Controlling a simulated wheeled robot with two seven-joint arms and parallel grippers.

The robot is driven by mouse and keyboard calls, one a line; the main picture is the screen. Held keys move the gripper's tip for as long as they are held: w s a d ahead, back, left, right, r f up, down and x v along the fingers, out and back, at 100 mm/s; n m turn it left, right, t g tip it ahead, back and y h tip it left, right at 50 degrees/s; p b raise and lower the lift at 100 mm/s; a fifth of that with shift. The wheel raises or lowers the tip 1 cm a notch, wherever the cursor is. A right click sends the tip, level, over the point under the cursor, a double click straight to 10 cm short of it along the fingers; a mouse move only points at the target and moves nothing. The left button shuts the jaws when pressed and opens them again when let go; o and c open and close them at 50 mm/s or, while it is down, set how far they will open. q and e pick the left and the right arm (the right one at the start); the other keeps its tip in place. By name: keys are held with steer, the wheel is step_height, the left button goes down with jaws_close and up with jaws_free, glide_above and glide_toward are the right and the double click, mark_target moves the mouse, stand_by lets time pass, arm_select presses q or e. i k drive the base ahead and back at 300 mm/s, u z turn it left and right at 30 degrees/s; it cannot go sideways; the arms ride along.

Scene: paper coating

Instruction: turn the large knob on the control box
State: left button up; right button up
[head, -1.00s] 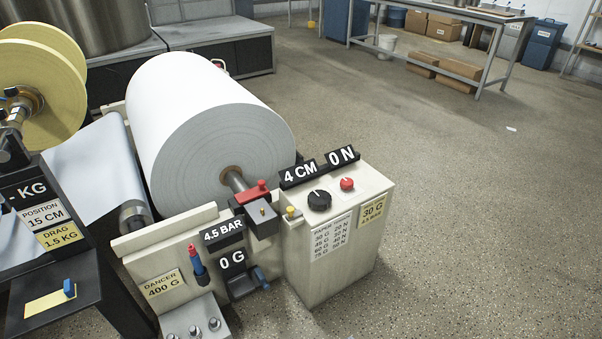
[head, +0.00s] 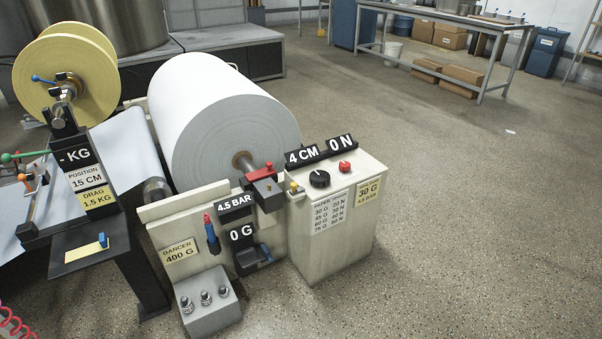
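The control box (head: 330,238) is a cream cabinet right of the paper roll in the head view. Its large black knob (head: 319,179) sits on the top panel, with a pale pointer mark. A smaller red knob (head: 345,167) is to its right. Behind them, two black displays read "4 CM" (head: 301,157) and "0 N" (head: 340,144). A small yellow knob (head: 294,187) is at the box's left edge. Neither of my grippers is in view.
A large white paper roll (head: 220,125) stands left of the box. Left of it is a black stand with a "- KG" display (head: 76,157). The floor (head: 470,220) right of the box is clear.

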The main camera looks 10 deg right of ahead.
mark_target(318, 178)
steer(key=u, duration=0.5)
steer(key=i, duration=1)
steer(key=u, duration=0.2)
